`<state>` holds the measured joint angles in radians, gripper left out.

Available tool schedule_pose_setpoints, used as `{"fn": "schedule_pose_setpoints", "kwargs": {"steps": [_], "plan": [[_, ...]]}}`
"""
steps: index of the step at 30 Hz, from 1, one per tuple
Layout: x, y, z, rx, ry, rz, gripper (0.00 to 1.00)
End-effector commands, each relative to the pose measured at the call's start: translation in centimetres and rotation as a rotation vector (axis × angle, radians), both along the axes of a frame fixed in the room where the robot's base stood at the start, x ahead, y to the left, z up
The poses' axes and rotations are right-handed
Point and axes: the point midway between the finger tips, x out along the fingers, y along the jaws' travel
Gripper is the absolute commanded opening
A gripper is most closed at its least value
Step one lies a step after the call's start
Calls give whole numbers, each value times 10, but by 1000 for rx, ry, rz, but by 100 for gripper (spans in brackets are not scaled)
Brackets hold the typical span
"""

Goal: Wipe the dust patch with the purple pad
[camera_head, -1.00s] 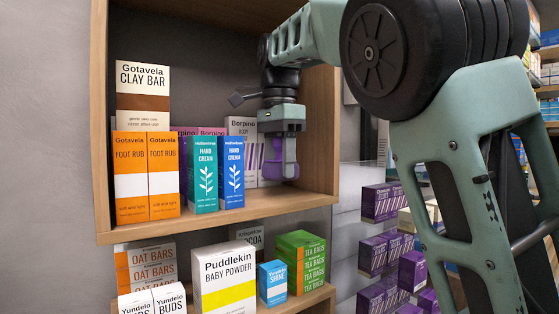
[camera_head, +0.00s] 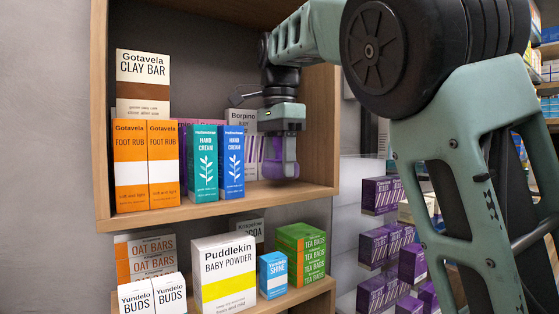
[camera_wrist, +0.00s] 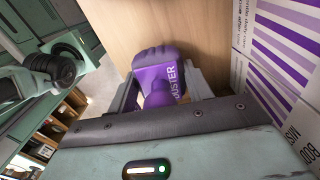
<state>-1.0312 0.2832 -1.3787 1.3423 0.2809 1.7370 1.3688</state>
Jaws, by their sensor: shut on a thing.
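My gripper (camera_head: 284,165) is shut on the purple pad (camera_head: 276,170), inside the upper shelf bay at its right end. In the wrist view the purple pad (camera_wrist: 153,68) sits between the two fingers (camera_wrist: 163,90) and bears the word "DUSTER". A light wooden surface (camera_wrist: 200,30) lies beyond it. I cannot tell whether the pad touches the wood. I cannot make out the dust patch in either view.
Left of my gripper stand a blue hand cream box (camera_head: 231,162), a teal one (camera_head: 202,163) and orange foot rub boxes (camera_head: 147,165). A white-purple Borpino box (camera_head: 243,118) is close behind. The wooden side wall (camera_head: 320,130) is close on the right.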

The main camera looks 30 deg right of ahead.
Motion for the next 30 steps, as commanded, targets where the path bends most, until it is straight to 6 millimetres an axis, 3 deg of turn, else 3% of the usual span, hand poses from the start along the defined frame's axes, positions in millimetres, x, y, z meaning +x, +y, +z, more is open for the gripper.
{"fn": "schedule_pose_setpoints", "kwargs": {"steps": [30], "plan": [[0,-5,-15,1,0,-1,24]]}}
